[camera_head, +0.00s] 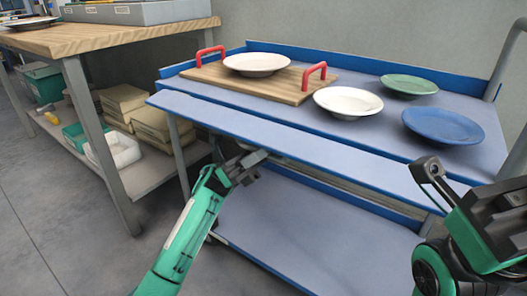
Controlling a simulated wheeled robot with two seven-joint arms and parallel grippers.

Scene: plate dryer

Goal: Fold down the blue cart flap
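The blue cart flap (290,142) runs along the front edge of the cart and looks raised about level with the cart top (330,120). My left gripper (258,157) is at the underside of the flap's front edge, left of its middle; I cannot tell whether it touches. Its fingers are partly hidden, so its opening is unclear. My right gripper (428,170) is above and in front of the flap's right end, holding nothing that I can see. Its finger opening is not clear.
On the cart top are a wooden tray (210,75) with red handles and a white plate (256,63), another white plate (347,102), a green plate (409,85) and a blue plate (443,125). A lower shelf (310,235) is empty. A wooden workbench (105,38) stands left.

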